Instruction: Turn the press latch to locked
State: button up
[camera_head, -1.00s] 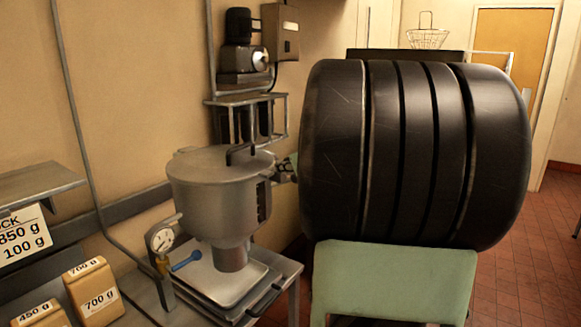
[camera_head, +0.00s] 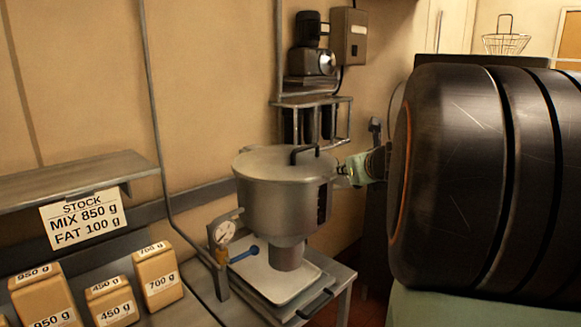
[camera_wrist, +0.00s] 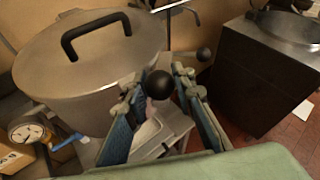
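The press is a grey lidded pot (camera_head: 283,195) with a black lid handle (camera_head: 303,152). It stands over a pale tray, and it also fills the upper left of the wrist view (camera_wrist: 85,75). My gripper (camera_head: 344,171) is just right of the pot's upper rim. In the wrist view its two blue-padded fingers (camera_wrist: 158,88) are spread apart. A black ball knob (camera_wrist: 159,84), perhaps the latch handle's end, shows between the fingertips; I cannot tell whether they touch it. The latch's position is not clear, and its mount is mostly hidden.
A pressure gauge (camera_head: 225,232) and blue-handled tool (camera_head: 245,253) are at the pot's front left. Labelled boxes (camera_head: 160,277) stand further left, under a shelf (camera_head: 80,180). A second black ball (camera_wrist: 204,53) and a dark cabinet (camera_wrist: 255,90) are to the right in the wrist view.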

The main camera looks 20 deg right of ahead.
jog(key=o, duration=0.4)
jog(key=shift+r, duration=0.15)
jog(key=shift+r, duration=4.9)
jog(key=shift+c, duration=0.2)
